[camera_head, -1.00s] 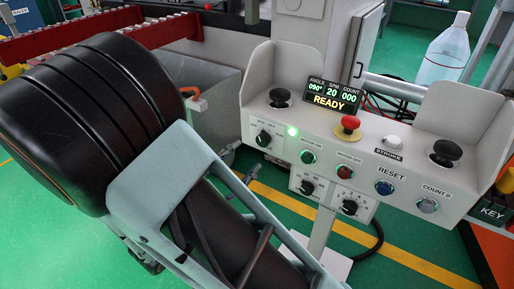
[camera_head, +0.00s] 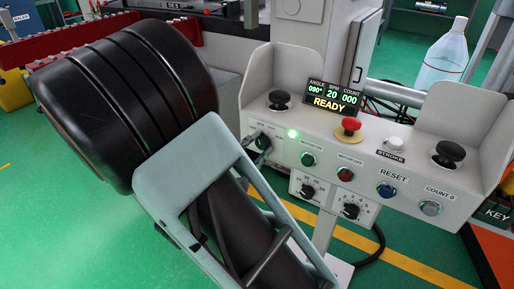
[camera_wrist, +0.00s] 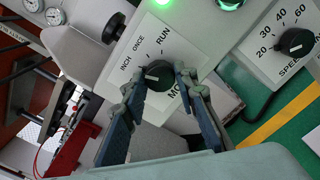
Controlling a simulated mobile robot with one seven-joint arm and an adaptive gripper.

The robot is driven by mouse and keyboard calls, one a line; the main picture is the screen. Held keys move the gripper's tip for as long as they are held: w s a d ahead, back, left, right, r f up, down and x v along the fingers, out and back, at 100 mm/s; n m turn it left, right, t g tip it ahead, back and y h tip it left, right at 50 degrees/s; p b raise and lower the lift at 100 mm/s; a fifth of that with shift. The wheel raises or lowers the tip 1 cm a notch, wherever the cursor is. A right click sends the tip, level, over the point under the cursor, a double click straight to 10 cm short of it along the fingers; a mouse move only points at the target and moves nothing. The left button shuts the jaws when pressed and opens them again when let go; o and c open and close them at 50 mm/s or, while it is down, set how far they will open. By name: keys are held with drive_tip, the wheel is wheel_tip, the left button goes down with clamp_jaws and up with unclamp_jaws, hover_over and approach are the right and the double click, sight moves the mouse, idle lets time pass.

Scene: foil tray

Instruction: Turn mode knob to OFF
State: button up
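The mode knob (camera_wrist: 159,75) is a round black knob on a white plate in the wrist view. INCH, ONCE and RUN are printed around it, and the MODE label is partly covered by a finger. No OFF label can be read. A pale mark on the knob faces left. My gripper (camera_wrist: 160,82) is open, with one finger on each side of the knob. I cannot tell whether the fingers touch it. In the head view my gripper (camera_head: 262,145) is at the panel's left end, hiding most of the knob.
The control panel (camera_head: 322,165) also carries a red emergency button (camera_head: 351,124), several push buttons and black palm buttons. The display (camera_head: 333,96) reads READY. A speed knob (camera_wrist: 296,42) is at the right in the wrist view. A red-and-grey machine stands behind.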

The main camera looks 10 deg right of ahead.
drive_tip(key=c, duration=0.4)
drive_tip(key=shift+c, duration=0.2)
drive_tip(key=shift+r+p, duration=0.1)
drive_tip(key=shift+p, duration=0.3)
drive_tip(key=n+p, duration=0.2)
drive_tip(key=p, duration=0.1)
drive_tip(key=shift+r+n+p, duration=0.2)
drive_tip(key=shift+n+p, duration=0.15)
drive_tip(key=shift+n, duration=0.05)
drive_tip(key=n+p, duration=0.3)
drive_tip(key=p, duration=0.1)
drive_tip(key=shift+f+n, duration=0.1)
drive_tip(key=shift+n, duration=0.2)
drive_tip(key=shift+f+n+p, duration=0.15)
drive_tip(key=shift+n+p, duration=0.65)
drive_tip(key=shift+p, duration=0.25)
drive_tip(key=shift+f, duration=0.1)
drive_tip(key=o, duration=1.1)
